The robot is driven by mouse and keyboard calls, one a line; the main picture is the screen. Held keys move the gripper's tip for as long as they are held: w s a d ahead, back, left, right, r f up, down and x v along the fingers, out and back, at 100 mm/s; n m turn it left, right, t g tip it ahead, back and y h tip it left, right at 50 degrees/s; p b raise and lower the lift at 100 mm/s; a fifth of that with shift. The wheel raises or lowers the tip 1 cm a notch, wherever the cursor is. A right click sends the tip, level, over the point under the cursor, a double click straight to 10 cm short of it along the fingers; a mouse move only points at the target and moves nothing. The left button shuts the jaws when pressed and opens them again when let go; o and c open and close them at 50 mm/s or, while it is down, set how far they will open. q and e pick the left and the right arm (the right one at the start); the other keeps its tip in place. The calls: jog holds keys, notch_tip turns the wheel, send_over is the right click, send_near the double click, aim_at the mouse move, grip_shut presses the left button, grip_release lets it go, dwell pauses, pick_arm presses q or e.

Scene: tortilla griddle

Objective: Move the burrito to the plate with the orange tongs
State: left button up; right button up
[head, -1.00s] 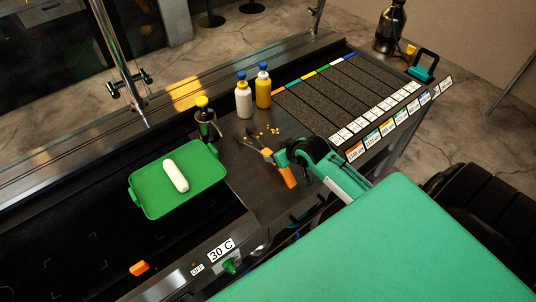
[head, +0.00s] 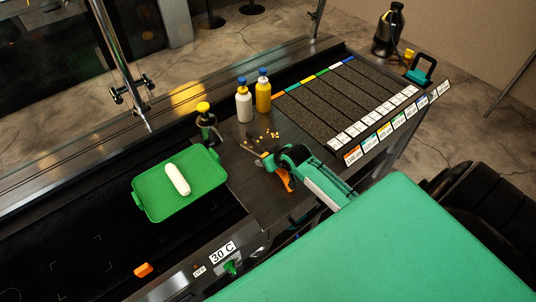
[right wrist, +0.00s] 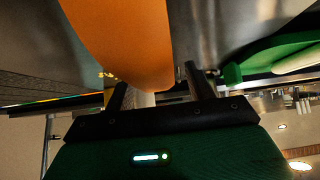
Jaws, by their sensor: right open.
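The white burrito (head: 177,180) lies on a green tray (head: 151,206) with raised edges and handles. The orange tongs (head: 291,181) lie on the dark counter to the right of the tray, with their metal ends toward the small bottles. My right gripper (head: 272,163) is at the tongs and partly hides them. In the right wrist view the open fingers (right wrist: 155,90) stand on either side of the end of the wide orange handle (right wrist: 125,45); I cannot tell whether they touch it. My left gripper is not in view. I cannot make out a separate plate.
A white bottle (head: 244,106), a yellow bottle (head: 263,95) and a dark yellow-capped bottle (head: 206,126) stand behind the tongs. Yellow crumbs (head: 267,136) lie near them. A row of dark panels (head: 345,92) fills the right side.

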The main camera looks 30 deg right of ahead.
jog(key=c, duration=1.1)
jog(key=shift+r, duration=0.1)
notch_tip(320, 180, up, 20)
jog(key=b, duration=0.4)
